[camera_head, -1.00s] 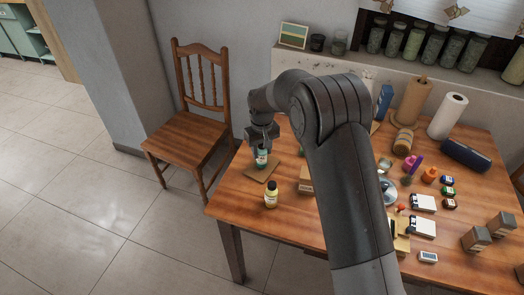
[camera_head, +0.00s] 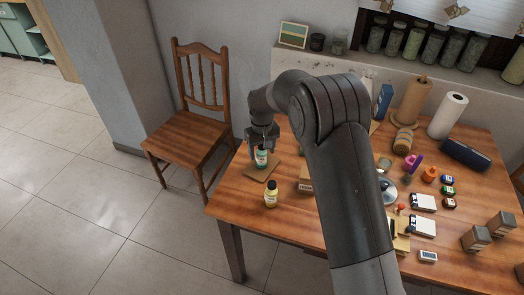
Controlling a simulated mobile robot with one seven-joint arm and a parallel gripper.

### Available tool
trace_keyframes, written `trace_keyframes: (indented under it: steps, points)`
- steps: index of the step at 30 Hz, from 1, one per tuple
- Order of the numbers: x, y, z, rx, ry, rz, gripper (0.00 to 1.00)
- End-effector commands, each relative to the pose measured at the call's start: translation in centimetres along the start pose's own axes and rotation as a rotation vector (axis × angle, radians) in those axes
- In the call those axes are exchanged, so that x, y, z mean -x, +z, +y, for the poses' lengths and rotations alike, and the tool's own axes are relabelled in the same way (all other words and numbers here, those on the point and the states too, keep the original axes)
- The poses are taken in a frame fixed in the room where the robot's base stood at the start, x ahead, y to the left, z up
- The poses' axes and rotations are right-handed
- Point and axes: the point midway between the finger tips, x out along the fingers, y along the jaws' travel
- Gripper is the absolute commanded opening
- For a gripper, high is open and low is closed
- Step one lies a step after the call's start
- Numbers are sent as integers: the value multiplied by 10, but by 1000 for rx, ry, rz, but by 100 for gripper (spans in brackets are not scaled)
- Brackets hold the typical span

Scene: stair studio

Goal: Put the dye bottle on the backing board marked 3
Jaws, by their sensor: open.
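A small bottle with a teal label (camera_head: 262,158) stands upright on a brown square board (camera_head: 260,172) at the left end of the wooden table. My gripper (camera_head: 262,146) is directly above and around the top of this bottle, with its jaws open. A second bottle, with a yellow body and dark cap (camera_head: 271,195), stands on the bare table just in front of the board. I cannot tell which of the two is the dye bottle. No number can be read on the board. My arm hides the middle of the table.
A small cardboard box (camera_head: 305,186) stands right of the board, partly behind my arm. Ink bottles, white boxes (camera_head: 423,203), paper rolls (camera_head: 447,116) and a dark blue case (camera_head: 466,154) crowd the right side. A wooden chair (camera_head: 195,125) stands left of the table (camera_head: 235,196).

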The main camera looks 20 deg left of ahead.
Motion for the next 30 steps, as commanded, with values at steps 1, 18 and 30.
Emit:
trace_keyframes:
  steps: [1, 18, 30]
  points:
    - [6, -1, 0, 0, 0, 3, 60]
    - [110, 0, 0, 0, 1, 2, 60]
    - [122, 1, 1, -3, 1, 3, 60]
